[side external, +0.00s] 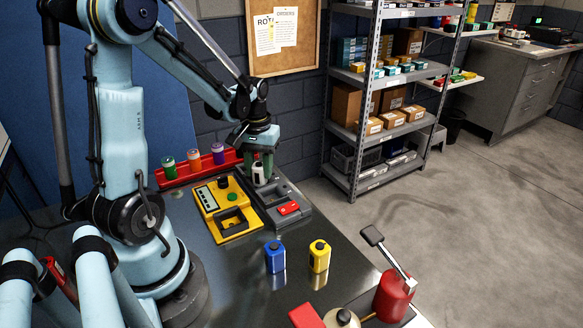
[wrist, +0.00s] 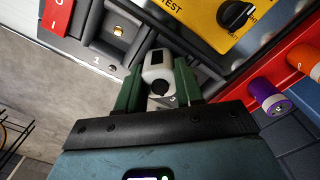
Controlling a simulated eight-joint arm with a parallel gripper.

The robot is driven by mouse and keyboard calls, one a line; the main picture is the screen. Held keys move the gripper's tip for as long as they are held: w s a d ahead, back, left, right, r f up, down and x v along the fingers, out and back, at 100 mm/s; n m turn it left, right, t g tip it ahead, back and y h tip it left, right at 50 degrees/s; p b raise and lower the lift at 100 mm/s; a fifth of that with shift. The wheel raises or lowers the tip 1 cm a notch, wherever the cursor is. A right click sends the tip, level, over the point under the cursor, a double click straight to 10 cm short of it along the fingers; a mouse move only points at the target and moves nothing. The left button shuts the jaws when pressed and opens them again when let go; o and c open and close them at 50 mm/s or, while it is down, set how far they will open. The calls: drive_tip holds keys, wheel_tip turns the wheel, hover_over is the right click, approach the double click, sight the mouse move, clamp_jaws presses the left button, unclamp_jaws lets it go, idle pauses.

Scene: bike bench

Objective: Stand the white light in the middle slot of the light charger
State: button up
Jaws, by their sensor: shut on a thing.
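The white light (side external: 258,173) is a small block with a dark round part on it. It also shows in the wrist view (wrist: 157,66), upright between the green fingers. My gripper (side external: 262,163) is shut on it at the far part of the light charger (side external: 297,219). The charger is a dark grey box with a red switch and numbered slots. In the wrist view, an empty slot with a brass contact (wrist: 118,31) shows left of the light. A "3" shows just below the light. My fingers hide the slot under it, so whether the light is seated I cannot tell.
A yellow tester (side external: 235,228) with a black knob stands close beside the charger. A red rack (side external: 177,179) with green, orange and purple cylinders is behind. A blue block (side external: 275,257) and a yellow block (side external: 319,258) stand in front. A red can (side external: 392,297) is at the near right.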

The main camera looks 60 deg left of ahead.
sight(259, 163)
drive_tip(key=shift+f, duration=0.5)
drive_tip(key=o, duration=0.8)
drive_tip(key=shift+r, duration=5.5)
drive_tip(key=shift+w, duration=0.1)
drive_tip(key=d+m+t, duration=0.2)
drive_tip(key=d+m, duration=0.1)
drive_tip(key=d, duration=0.3)
drive_tip(key=d+m+t, duration=0.3)
drive_tip(key=d, duration=0.3)
drive_tip(key=d+m+t, duration=0.2)
drive_tip(key=d, duration=0.4)
drive_tip(key=shift+w+d+m, duration=0.15)
drive_tip(key=shift+d+m, duration=0.15)
drive_tip(key=shift+m, duration=0.1)
